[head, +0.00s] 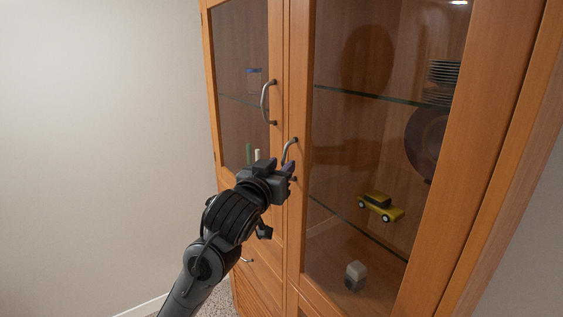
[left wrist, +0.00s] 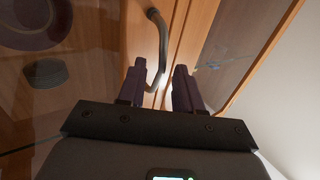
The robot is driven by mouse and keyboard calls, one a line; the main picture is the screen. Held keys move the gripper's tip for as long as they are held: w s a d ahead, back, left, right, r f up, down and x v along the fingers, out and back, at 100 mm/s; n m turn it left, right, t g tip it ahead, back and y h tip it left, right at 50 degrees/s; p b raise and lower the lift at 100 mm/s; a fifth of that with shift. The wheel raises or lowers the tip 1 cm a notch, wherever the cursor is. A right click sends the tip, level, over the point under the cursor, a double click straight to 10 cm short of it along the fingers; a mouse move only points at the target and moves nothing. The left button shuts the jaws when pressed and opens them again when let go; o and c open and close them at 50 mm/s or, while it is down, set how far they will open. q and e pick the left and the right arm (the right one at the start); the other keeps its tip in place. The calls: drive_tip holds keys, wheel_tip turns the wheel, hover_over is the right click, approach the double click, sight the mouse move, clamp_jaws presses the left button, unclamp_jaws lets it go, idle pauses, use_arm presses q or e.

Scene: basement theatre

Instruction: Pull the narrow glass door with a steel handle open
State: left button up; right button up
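A wooden cabinet has two glass doors side by side. The left glass door (head: 240,75) looks narrower and has a curved steel handle (head: 265,103) on its right edge. The right glass door (head: 345,150) has its own steel handle (head: 287,152) on its left edge. Both doors look shut. My left gripper (head: 281,166) is open at the lower part of the right door's handle. In the left wrist view, this handle (left wrist: 161,45) runs down between the two spread fingers (left wrist: 160,68); I cannot tell whether they touch it. My right gripper is out of view.
Behind the right glass are a yellow toy car (head: 380,206), stacked plates (head: 440,80) and a small grey-and-white block (head: 355,276) on shelves. A jar (head: 253,79) stands behind the left glass. A bare wall (head: 90,130) lies left of the cabinet.

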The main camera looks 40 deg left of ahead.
use_arm(q)
drive_tip(key=shift+w+a, duration=0.25)
drive_tip(key=shift+w, duration=0.45)
clamp_jaws()
idle(1.1)
